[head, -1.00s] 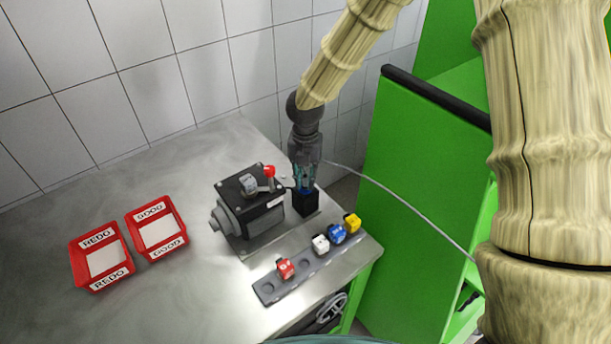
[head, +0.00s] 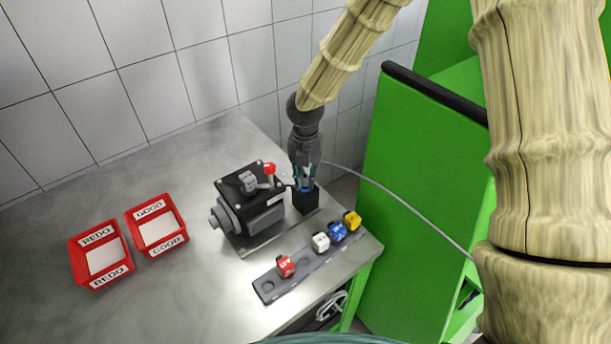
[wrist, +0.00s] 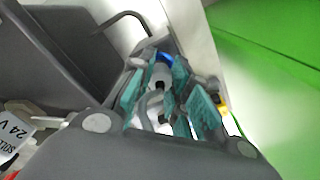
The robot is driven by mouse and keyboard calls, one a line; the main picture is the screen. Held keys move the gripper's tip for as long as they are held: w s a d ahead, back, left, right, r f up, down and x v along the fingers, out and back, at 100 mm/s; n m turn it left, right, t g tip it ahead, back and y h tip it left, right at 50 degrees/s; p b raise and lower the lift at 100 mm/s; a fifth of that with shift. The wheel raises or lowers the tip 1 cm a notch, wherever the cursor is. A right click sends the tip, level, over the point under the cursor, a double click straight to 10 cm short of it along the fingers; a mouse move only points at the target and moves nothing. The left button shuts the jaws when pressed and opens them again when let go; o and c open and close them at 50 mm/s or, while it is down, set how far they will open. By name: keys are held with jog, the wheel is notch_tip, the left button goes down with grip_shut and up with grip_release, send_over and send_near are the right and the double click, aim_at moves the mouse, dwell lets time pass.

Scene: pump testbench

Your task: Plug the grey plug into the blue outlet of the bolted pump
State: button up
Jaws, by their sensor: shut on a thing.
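The pump (head: 235,186) is a black box with a grey round motor end, standing on a metal plate on the bench. A black block (head: 307,203) stands just right of it, with the blue outlet (head: 305,189) on its top. My gripper (head: 304,180) points down right over this block. It is shut on the grey plug, which shows between the teal finger pads in the wrist view (wrist: 158,76). The blue outlet shows just beyond the plug there (wrist: 164,58). The fingers hide the plug's tip, so I cannot tell whether it is inside the outlet.
A grey strip (head: 268,287) at the bench's front edge holds red (head: 286,266), white (head: 320,242), blue (head: 337,232) and yellow (head: 352,221) pieces. Red REDO (head: 100,256) and GOOD (head: 157,227) trays lie left. A thin cable (head: 400,196) runs right. A green cabinet (head: 410,150) stands right.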

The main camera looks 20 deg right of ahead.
jog(key=shift+f, duration=0.6)
dwell(0.3)
jog(key=o, duration=1.3)
jog(key=shift+o, duration=0.2)
jog(key=shift+r, duration=0.2)
jog(key=shift+r+p, duration=2.3)
jog(key=shift+r, duration=0.3)
jog(key=shift+r+p, duration=0.5)
jog(key=shift+r, duration=0.75)
